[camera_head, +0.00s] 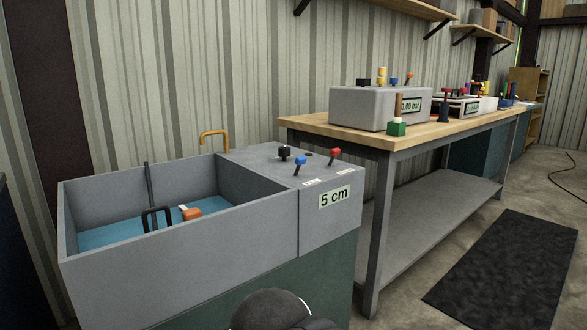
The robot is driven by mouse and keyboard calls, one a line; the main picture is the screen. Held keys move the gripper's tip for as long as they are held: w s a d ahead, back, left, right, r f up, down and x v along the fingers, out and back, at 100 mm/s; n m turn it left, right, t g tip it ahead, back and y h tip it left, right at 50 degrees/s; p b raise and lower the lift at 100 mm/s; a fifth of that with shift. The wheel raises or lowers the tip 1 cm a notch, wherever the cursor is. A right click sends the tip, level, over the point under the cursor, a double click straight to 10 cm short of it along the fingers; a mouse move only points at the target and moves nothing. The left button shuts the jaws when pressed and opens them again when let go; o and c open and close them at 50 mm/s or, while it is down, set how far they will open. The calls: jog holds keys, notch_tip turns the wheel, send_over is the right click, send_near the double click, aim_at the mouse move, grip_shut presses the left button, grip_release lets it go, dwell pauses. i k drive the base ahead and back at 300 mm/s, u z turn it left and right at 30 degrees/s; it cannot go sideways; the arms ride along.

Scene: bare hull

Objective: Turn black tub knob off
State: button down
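The grey tub (180,247) stands at the left with blue water (115,232) in it. On the flat grey panel at its right sits the black knob (285,153), towards the back. A blue lever (300,163) and a red lever (334,154) stand on the same panel. A label reading "5 cm" (334,196) is on the panel's front. A dark rounded part of my own arm shows at the bottom edge, in front of the tub and apart from the knob. My gripper's fingers are not in view.
A yellow spout (213,138) rises behind the tub. A black handle (155,219) and an orange object (190,212) are in the tub. A wooden workbench (370,137) with a grey box (365,108) stands at the right. Open floor with a black mat (505,268) lies before it.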

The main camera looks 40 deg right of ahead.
aim_at(284, 152)
jog(key=k, duration=1.15)
jog(key=u, duration=0.3)
jog(key=i, duration=0.75)
jog(key=z, duration=0.3)
